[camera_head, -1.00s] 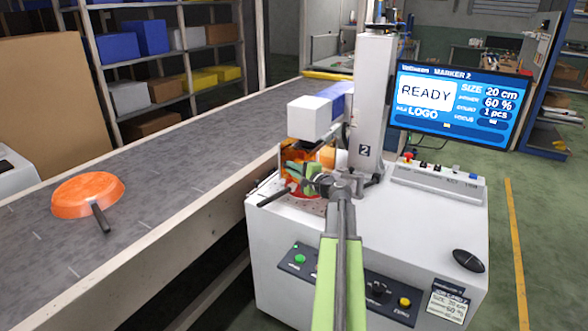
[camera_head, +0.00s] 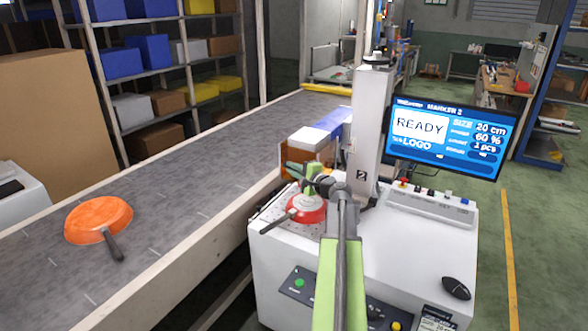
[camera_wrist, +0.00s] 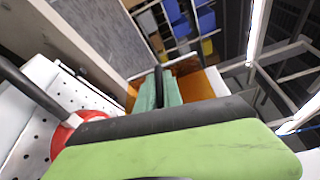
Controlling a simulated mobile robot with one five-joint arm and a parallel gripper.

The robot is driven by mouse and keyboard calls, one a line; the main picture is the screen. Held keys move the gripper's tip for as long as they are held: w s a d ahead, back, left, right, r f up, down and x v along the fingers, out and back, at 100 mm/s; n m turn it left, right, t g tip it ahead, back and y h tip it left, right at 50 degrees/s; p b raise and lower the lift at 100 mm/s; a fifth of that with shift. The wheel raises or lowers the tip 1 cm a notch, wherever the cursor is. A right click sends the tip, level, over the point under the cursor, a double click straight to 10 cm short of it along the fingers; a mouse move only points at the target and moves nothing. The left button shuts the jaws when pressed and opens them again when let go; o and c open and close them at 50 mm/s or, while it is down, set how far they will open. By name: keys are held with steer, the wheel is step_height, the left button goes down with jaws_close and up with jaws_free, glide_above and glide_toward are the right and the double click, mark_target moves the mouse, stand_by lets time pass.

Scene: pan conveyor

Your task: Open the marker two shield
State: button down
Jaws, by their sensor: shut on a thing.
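The marker two shield (camera_head: 298,157), a see-through orange-brown cover, is up around the marking head on the machine's left side. It shows as orange panels in the wrist view (camera_wrist: 198,87). My gripper (camera_head: 303,174) is at the shield's lower front. In the wrist view, its green fingers (camera_wrist: 158,92) are shut on a dark bar, the shield's handle (camera_wrist: 158,78). A red pan (camera_head: 310,210) lies on the perforated plate (camera_head: 272,212) below the shield, its dark handle pointing front left. My arm hides part of the pan.
The marker's screen (camera_head: 447,135) reads READY. The conveyor (camera_head: 170,180) runs along the left with an orange pan (camera_head: 97,217) on it. The marker column (camera_head: 370,130) stands right of the shield. Buttons line the machine's front.

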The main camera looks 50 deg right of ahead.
steer(key=c, duration=1.5)
jaws_free()
steer(key=s+a+r+p, duration=0.1)
steer(key=s+a, duration=0.1)
steer(key=s, duration=1.5)
steer(key=shift+a+r, duration=0.15)
steer(key=shift+a, duration=0.1)
